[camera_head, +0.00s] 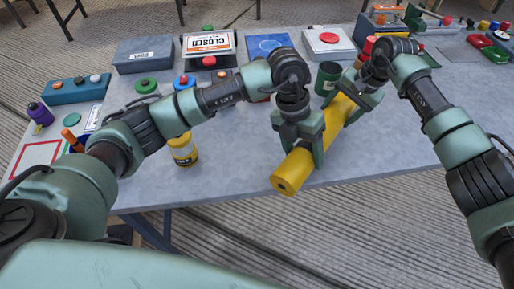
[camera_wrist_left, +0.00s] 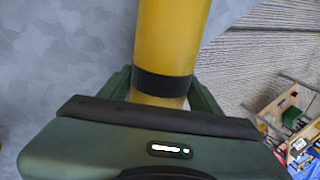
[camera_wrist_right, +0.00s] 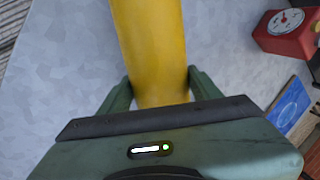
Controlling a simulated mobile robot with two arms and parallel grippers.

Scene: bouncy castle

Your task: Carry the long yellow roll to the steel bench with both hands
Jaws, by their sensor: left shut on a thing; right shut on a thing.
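The long yellow roll (camera_head: 295,166) lies slantwise over the front right part of a grey-topped table (camera_head: 235,170). Its near end reaches about the table's front edge; its height above the top is unclear. My left gripper (camera_head: 312,150) is shut around the roll near its near end. In the left wrist view the roll (camera_wrist_left: 170,35) has a black band beside the fingers. My right gripper (camera_head: 362,100) is shut around the roll farther back; the roll also fills the middle of the right wrist view (camera_wrist_right: 150,45). I cannot tell which surface is the steel bench.
A yellow jar (camera_head: 183,150) stands near the table's front edge, left of the roll. A dark green cup (camera_head: 327,77) stands close beside the roll. Boxes, a CLOSED sign (camera_head: 209,43) and buttons line the back. The front middle is clear.

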